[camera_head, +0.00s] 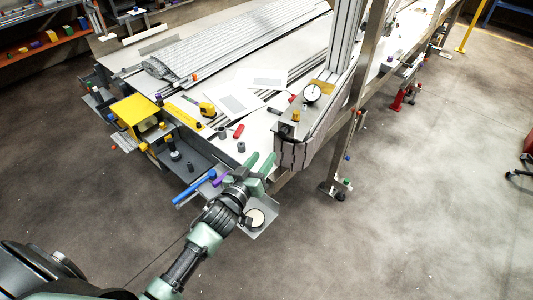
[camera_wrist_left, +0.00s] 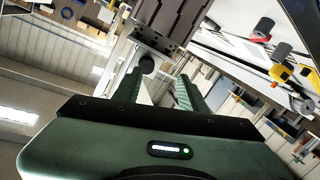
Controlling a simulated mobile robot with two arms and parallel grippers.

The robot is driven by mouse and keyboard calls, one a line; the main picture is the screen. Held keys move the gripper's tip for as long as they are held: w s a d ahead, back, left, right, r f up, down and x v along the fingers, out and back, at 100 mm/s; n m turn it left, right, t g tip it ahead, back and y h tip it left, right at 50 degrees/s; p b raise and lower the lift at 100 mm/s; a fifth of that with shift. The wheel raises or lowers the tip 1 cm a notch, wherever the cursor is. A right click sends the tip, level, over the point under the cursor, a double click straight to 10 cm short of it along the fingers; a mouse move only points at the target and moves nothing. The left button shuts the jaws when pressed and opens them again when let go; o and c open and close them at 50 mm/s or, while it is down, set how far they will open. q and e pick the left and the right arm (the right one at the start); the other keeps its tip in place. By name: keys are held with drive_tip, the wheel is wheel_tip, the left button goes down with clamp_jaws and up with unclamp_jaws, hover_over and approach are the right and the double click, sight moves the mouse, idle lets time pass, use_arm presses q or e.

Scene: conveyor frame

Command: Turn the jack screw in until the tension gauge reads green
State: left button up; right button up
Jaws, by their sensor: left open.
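My left gripper (camera_head: 262,168) is open at the front corner of the conveyor frame, just below a grey block (camera_head: 294,154). In the left wrist view, my gripper (camera_wrist_left: 160,88) has its two green fingers apart, pointing at the dark block (camera_wrist_left: 172,22). A small dark round knob (camera_wrist_left: 146,65) shows between the fingers near the block; it may be the jack screw's head, and I cannot tell if a finger touches it. A round white dial (camera_head: 312,92) stands on the frame above; its reading is too small to tell. My right gripper is not in view.
A second pale round disc (camera_head: 255,218) sits on a grey plate beside my left wrist. A frame leg (camera_head: 336,180) stands at right. The floor in front is clear.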

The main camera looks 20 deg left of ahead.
sight(282, 134)
use_arm(q)
drive_tip(key=shift+t+h, duration=0.4)
drive_tip(key=shift+h, duration=0.3)
drive_tip(key=w+b, duration=0.1)
drive_tip(key=w, duration=0.2)
drive_tip(key=w+d+b, duration=0.1)
drive_tip(key=w, duration=0.2)
drive_tip(key=w+d+r+b, duration=0.1)
drive_tip(key=w, duration=0.2)
drive_tip(key=shift+w+d+b, duration=0.1)
drive_tip(key=shift+w+b, duration=0.25)
drive_tip(key=shift+b, duration=0.05)
drive_tip(key=shift+w+r, duration=0.1)
drive_tip(key=shift+w, duration=0.2)
drive_tip(key=shift+c, duration=0.6)
clamp_jaws()
drive_tip(key=m, duration=0.5)
drive_tip(key=shift+m, duration=0.4)
drive_tip(key=m, duration=1.2)
drive_tip(key=shift+o, duration=1.7)
unclamp_jaws()
drive_tip(key=shift+s, duration=0.2)
